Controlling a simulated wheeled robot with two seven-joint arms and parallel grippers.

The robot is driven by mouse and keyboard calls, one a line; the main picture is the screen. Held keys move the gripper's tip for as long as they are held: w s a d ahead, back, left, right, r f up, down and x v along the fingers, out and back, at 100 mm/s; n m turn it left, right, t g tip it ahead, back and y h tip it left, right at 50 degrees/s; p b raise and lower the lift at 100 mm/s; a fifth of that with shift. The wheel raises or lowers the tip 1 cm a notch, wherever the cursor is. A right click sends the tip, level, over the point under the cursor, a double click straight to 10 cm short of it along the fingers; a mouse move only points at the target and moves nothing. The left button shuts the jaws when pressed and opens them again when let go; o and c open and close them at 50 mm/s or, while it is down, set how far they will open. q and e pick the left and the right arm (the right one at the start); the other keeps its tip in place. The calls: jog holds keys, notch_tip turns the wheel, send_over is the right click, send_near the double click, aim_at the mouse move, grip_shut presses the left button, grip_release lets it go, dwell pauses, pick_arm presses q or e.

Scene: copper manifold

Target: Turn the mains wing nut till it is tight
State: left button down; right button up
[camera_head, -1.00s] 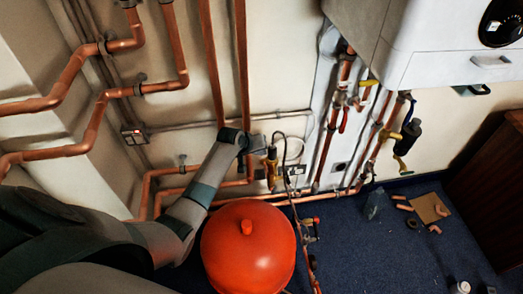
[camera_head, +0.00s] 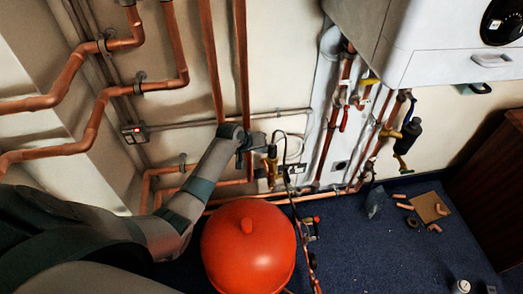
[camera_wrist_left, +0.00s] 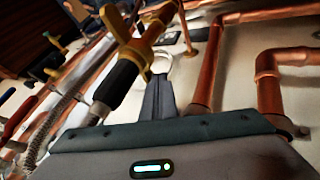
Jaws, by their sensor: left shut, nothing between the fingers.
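A brass-yellow fitting (camera_head: 272,163) stands upright on the wall pipework, with a dark cable looping beside it. In the left wrist view a yellow winged piece (camera_wrist_left: 136,54) sits above a black cylindrical body; it looks like the wing nut, but I cannot be sure. My left gripper (camera_head: 262,141) is beside the top of the brass fitting. In the left wrist view my left gripper (camera_wrist_left: 158,80) has its fingers together and empty, close to the yellow piece; I cannot tell whether they touch it. My right gripper is not in view.
A red round vessel (camera_head: 247,250) stands on the blue floor below my left arm. Copper pipes (camera_head: 243,70) run along the wall. A white boiler (camera_head: 430,45) hangs at the upper right. Loose fittings lie on a cardboard piece (camera_head: 428,207) on the floor.

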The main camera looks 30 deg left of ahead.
pick_arm(q)
jog(key=shift+w+m, duration=0.15)
jog(key=shift+m, duration=0.15)
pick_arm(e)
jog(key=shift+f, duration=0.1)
pick_arm(q)
jog(key=w+m+h, duration=0.1)
jog(key=w+d+m+g+h+b, duration=0.1)
jog(key=m, duration=0.1)
jog(key=shift+w+d, duration=0.1)
jog(key=shift+d, duration=0.15)
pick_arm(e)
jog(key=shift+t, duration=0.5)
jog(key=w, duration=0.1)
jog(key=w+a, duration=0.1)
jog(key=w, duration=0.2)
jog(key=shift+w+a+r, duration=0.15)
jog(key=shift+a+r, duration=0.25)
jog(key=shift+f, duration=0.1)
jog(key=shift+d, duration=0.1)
